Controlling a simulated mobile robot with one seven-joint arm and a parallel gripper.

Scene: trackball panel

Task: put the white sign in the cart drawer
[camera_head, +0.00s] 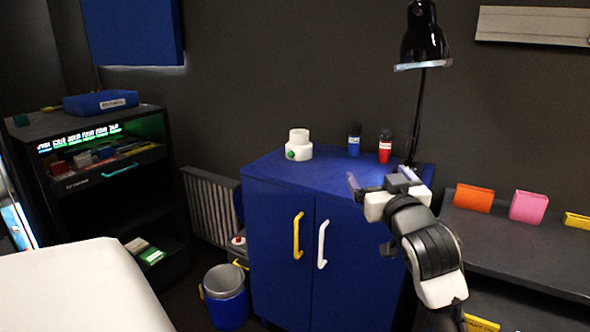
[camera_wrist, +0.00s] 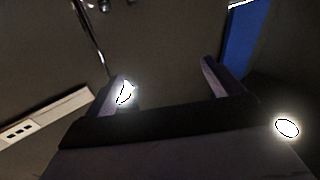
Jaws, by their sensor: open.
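The black cart (camera_head: 172,190) stands at the left in the head view. Its drawer (camera_head: 75,182) has a teal handle (camera_head: 120,170) and several small coloured items show in it. I cannot make out for certain which thing is the white sign; a pale flat piece (camera_head: 137,245) lies low in the cart, beside a green one. My gripper (camera_head: 381,178) is open and empty above the right part of the blue cabinet's top, well away from the cart. Its two fingers also show spread in the wrist view (camera_wrist: 165,72).
The blue cabinet (camera_head: 275,230) carries a white pot (camera_head: 299,150), a blue bottle (camera_head: 354,145), a red bottle (camera_head: 385,150) and a black lamp (camera_head: 424,45). A bin (camera_head: 226,305) and pale surface (camera_head: 75,290) stand in front; a dark shelf (camera_head: 520,245) is right.

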